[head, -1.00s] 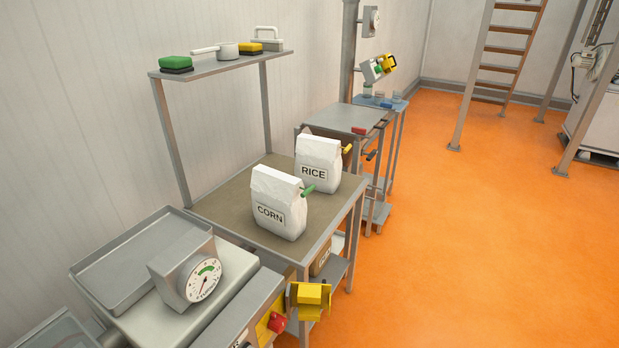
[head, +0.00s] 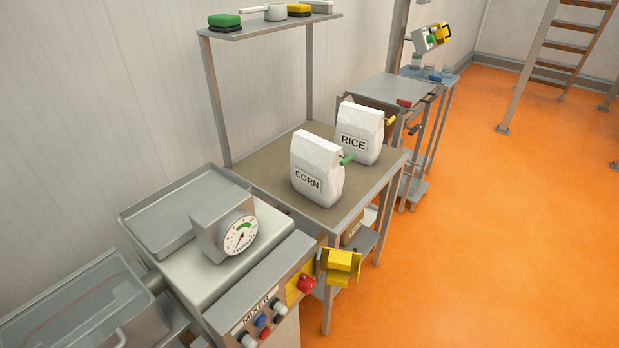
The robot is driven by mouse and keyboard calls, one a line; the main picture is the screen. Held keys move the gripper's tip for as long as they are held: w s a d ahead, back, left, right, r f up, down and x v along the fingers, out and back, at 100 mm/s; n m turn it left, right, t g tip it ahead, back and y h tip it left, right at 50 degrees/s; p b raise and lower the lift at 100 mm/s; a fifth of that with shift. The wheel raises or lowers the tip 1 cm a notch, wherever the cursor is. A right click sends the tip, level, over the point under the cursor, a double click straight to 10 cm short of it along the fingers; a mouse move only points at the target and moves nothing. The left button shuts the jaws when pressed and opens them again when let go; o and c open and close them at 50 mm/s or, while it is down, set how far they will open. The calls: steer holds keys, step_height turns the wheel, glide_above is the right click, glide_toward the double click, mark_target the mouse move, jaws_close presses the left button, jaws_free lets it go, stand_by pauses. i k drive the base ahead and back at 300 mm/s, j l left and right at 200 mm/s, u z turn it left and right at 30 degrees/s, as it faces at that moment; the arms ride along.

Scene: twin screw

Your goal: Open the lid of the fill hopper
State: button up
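No thing in view is labelled as the fill hopper, and I cannot tell its lid for certain. A metal bin with a clear, see-through cover (head: 75,305) is at the lower left of the head view, cut off by the picture edge. The cover appears to lie shut on it, and a rounded handle or knob (head: 120,338) shows at its front. My gripper is not in view.
A scale (head: 225,237) with a dial and a metal tray (head: 185,212) stands beside the bin, above a panel marked MIXER (head: 262,312). CORN (head: 317,170) and RICE (head: 360,135) bags stand on a table (head: 265,170). Orange floor (head: 500,230) is clear at right.

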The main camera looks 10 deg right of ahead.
mark_target(383, 87)
steer(key=i+l, duration=0.4)
steer(key=i+l+z, duration=0.1)
steer(key=i+l, duration=0.25)
steer(key=i, duration=0.2)
steer(key=i+l+z, duration=0.1)
steer(key=i+l, duration=0.25)
steer(key=i, duration=0.15)
steer(key=i+l, duration=0.3)
steer(key=i, duration=0.2)
steer(key=i+l+z, duration=0.1)
steer(key=i+l, duration=0.2)
steer(key=i, duration=0.2)
